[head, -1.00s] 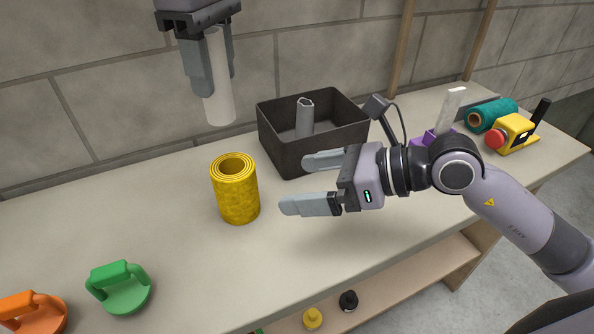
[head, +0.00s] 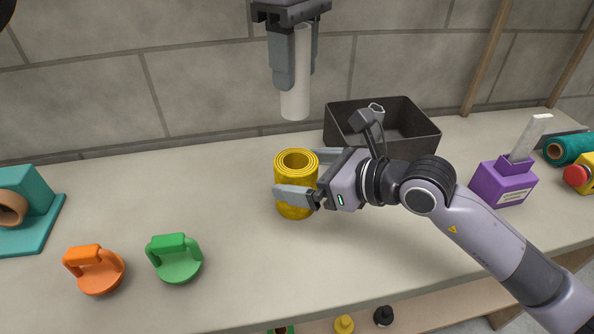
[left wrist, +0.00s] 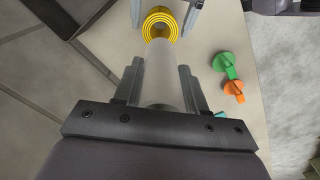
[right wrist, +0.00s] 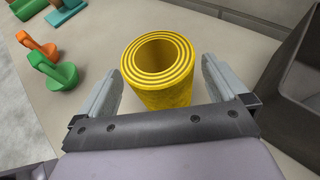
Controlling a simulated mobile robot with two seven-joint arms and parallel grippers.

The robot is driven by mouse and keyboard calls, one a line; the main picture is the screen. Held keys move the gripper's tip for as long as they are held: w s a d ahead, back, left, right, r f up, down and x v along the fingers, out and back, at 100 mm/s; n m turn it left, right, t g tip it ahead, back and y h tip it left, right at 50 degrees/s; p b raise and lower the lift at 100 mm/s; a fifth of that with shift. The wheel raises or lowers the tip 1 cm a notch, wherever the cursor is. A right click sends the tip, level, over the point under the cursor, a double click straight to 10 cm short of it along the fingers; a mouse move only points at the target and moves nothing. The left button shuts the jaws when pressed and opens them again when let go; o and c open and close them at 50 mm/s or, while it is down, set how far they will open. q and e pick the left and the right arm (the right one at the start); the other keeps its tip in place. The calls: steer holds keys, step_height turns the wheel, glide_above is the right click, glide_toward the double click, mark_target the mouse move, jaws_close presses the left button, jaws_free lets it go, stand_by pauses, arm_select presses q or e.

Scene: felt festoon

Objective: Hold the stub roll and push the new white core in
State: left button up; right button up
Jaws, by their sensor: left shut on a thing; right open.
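The yellow stub roll (head: 297,163) stands upright on the table, its wound layers and open hole facing up. My right gripper (head: 301,172) is open with its fingers on either side of the roll. In the right wrist view the roll (right wrist: 160,80) sits between the two fingers, with gaps visible at both sides. My left gripper (head: 293,72) is shut on the white core (head: 296,98) and holds it upright above the roll, apart from it. In the left wrist view the core (left wrist: 163,72) points toward the roll (left wrist: 160,22).
A purple block (head: 500,182) is further right. A green-handled disc (head: 175,262) and an orange one (head: 94,272) lie front left. A teal holder (head: 30,215) is at far left.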

steer(key=shift+x, duration=1.15)
steer(key=shift+c, duration=0.3)
steer(key=c, duration=1.1)
arm_select(q)
steer(key=shift+d+f, duration=0.1)
steer(key=shift+f, duration=1.35)
